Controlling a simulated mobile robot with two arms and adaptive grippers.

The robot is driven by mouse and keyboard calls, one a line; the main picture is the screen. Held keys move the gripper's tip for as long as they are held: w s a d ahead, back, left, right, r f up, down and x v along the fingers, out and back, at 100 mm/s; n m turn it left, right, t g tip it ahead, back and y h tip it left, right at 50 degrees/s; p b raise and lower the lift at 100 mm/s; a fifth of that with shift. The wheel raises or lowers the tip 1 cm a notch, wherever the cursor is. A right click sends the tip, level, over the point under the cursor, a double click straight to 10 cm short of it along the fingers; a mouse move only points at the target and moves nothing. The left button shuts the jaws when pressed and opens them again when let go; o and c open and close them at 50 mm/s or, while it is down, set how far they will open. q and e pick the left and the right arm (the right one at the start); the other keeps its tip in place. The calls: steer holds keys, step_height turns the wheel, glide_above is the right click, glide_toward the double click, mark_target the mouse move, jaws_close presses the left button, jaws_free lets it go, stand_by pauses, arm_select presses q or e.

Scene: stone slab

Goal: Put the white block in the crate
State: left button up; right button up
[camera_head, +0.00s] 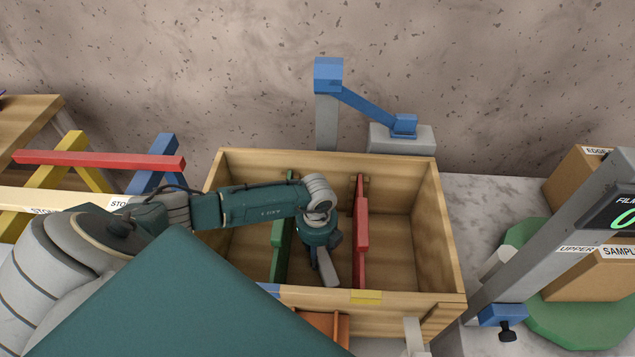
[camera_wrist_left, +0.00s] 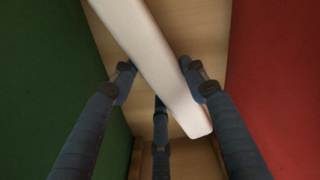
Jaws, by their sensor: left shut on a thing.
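The white block (camera_head: 328,270) is a long, pale bar inside the wooden crate (camera_head: 441,225). In the left wrist view the white block (camera_wrist_left: 150,50) runs slantwise between my fingers, with the wooden floor behind it. My left gripper (camera_head: 313,258) reaches down into the crate, between a green bar (camera_head: 280,245) and a red bar (camera_head: 361,235). The left gripper (camera_wrist_left: 160,88) is shut on the block. Whether the block touches the crate floor I cannot tell. My right gripper is not in view.
The green wall (camera_wrist_left: 45,75) and red wall (camera_wrist_left: 270,80) flank the gripper closely. A blue and grey stand (camera_head: 328,75) rises behind the crate. Coloured beams (camera_head: 100,160) lie at left. Cardboard boxes (camera_head: 590,275) and a grey post (camera_head: 550,245) stand at right.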

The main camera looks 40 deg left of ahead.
arm_select(q)
steer(key=shift+f, duration=1.2)
steer(key=shift+f, duration=0.1)
steer(key=o, duration=1)
steer(key=shift+c, duration=0.2)
step_height(320, 180, up, 12)
steer(key=shift+r, duration=0.15)
